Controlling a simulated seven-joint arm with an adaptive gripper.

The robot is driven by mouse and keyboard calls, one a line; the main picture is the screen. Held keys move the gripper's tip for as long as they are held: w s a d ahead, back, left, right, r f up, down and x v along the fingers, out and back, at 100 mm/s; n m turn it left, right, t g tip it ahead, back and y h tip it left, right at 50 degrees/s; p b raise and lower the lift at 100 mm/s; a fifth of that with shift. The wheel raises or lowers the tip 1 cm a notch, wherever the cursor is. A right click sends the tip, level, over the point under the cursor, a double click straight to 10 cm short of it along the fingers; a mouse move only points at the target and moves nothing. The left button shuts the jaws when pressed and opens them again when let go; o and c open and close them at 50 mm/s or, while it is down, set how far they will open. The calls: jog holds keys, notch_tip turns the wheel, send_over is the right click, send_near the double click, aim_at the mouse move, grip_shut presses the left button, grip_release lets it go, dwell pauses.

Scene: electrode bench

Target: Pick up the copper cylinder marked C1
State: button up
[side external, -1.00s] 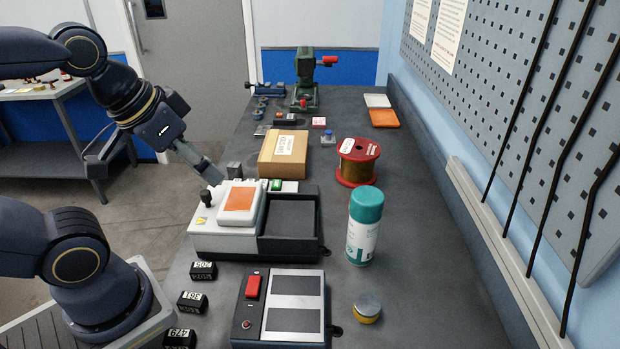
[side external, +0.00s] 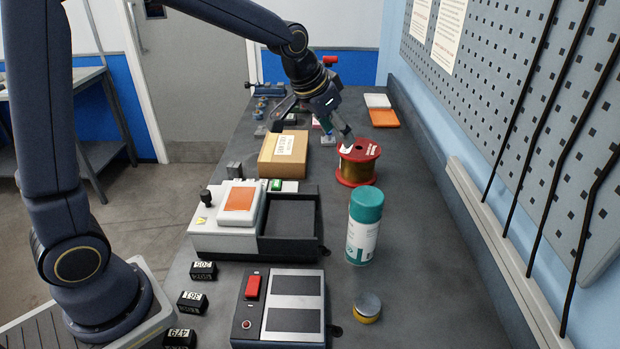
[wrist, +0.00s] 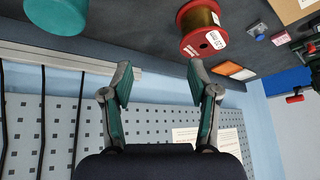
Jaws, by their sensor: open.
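I cannot make out a copper cylinder marked C1 in either view. My gripper (side external: 314,122) is over the far half of the bench, in front of the green stand and near the red-flanged spool (side external: 359,164). In the wrist view my gripper (wrist: 160,84) shows two green-padded fingers spread wide with nothing between them. The spool also shows in the wrist view (wrist: 203,28), above the right finger. My gripper and arm hide part of the far bench in the side view, including much of the green stand. Several small pieces (side external: 262,105) at the far left are too small to read.
A cardboard box (side external: 283,153), a white device with an orange panel (side external: 239,199) and a black tray (side external: 289,244) stand along the bench. A teal-capped can (side external: 363,232) and a silver-topped yellow tin (side external: 367,306) stand on the right. A pegboard wall (side external: 540,130) borders the right.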

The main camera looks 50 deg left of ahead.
jog(key=shift+g, duration=0.8)
jog(key=x, duration=0.5)
jog(key=s+x, duration=0.1)
jog(key=x, duration=1.1)
jog(key=shift+s+f, duration=0.3)
jog(key=shift+f, duration=0.25)
jog(key=shift+x, duration=3.15)
jog(key=shift+w+d, duration=0.1)
jog(key=shift+d, duration=0.05)
jog(key=shift+c, duration=0.3)
grip_shut()
jog(key=shift+r, duration=0.1)
